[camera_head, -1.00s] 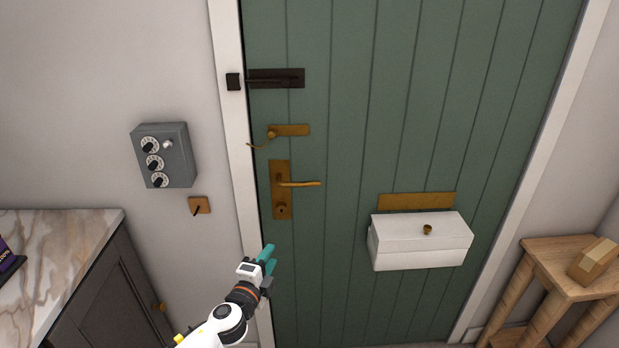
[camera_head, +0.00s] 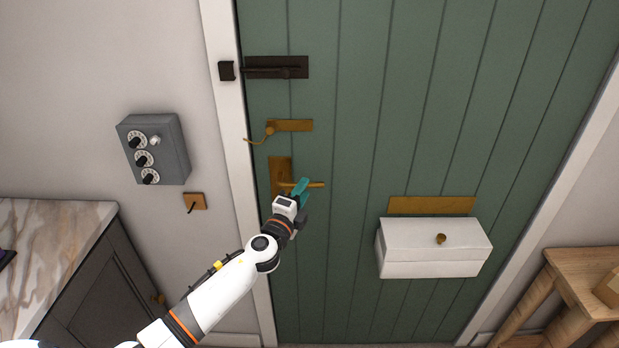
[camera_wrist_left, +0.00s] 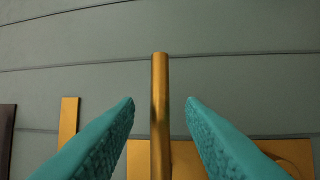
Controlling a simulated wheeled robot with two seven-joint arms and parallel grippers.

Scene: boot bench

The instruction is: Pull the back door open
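The green plank back door (camera_head: 350,150) fills the middle of the head view and looks closed. Its brass lever handle (camera_head: 316,185) sticks out to the right from a brass plate (camera_head: 279,172). My left gripper (camera_head: 302,188) is at the lever, partly covering it and the plate's lower part. In the left wrist view the brass lever (camera_wrist_left: 160,110) runs between my two teal fingers, with a gap on each side. The fingers are open and do not touch it there. My right gripper is not in view.
A dark bolt (camera_head: 280,68) and a brass chain latch (camera_head: 288,126) are above the lever. A white box (camera_head: 430,255) juts from the door at the right. A grey dial box (camera_head: 153,150) is on the left wall. A wooden stool (camera_head: 578,268) stands right.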

